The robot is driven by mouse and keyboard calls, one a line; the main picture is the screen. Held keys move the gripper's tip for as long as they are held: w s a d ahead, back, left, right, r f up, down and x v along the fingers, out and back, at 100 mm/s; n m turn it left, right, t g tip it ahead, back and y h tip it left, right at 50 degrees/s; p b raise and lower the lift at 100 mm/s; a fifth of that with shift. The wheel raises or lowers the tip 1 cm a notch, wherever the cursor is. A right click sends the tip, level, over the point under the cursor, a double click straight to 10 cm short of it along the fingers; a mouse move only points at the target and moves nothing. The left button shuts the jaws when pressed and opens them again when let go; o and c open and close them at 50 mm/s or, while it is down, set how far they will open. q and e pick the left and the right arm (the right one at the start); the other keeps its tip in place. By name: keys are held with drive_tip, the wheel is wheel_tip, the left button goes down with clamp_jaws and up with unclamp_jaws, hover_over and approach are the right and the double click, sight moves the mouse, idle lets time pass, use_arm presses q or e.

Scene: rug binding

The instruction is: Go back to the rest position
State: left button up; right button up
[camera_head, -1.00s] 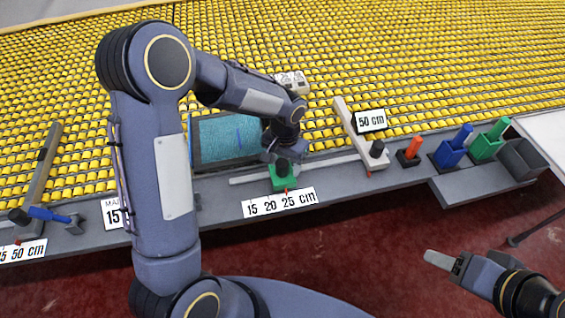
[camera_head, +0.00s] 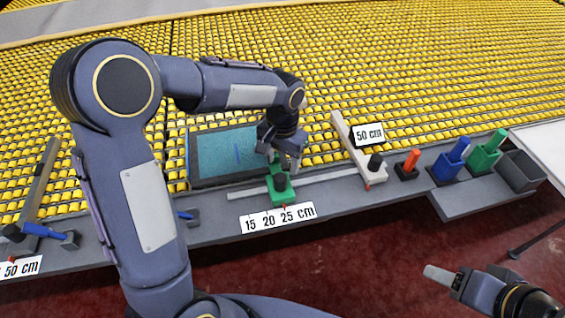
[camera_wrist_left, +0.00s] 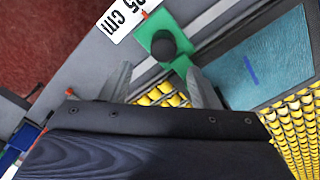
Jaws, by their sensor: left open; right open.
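My left gripper (camera_head: 284,160) is open in the head view, just behind the green slider block with a black knob (camera_head: 280,187). In the left wrist view the two fingers of my left gripper (camera_wrist_left: 164,88) stand apart, with the green block and black knob (camera_wrist_left: 164,45) beyond them and nothing held between them. My right gripper (camera_head: 442,275) is at the lower right of the head view, over the red floor. It is open and empty, clear of the bench.
A grey bench (camera_head: 330,193) runs along the yellow-tufted surface (camera_head: 380,60). A teal panel (camera_head: 222,154), a white 50 cm stop (camera_head: 350,150), orange (camera_head: 410,160), blue (camera_head: 453,158) and green (camera_head: 487,152) holders and a dark bin (camera_head: 520,170) line it. Red floor in front is open.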

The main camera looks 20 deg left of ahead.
idle(0.3)
use_arm(q)
drive_tip(key=s+a+r+n+t+h, duration=0.2)
drive_tip(key=s+r, duration=0.1)
drive_tip(key=s, duration=0.8)
drive_tip(key=s+a+r+n+t+h, duration=0.1)
drive_tip(key=s+a+r+n+t, duration=0.1)
drive_tip(key=s, duration=0.9)
drive_tip(key=shift+s+a+r+n+t+h, duration=0.4)
drive_tip(key=shift+r+t, duration=0.4)
drive_tip(key=shift+r, duration=0.5)
drive_tip(key=shift+w+a, duration=0.1)
drive_tip(key=shift+w, duration=0.05)
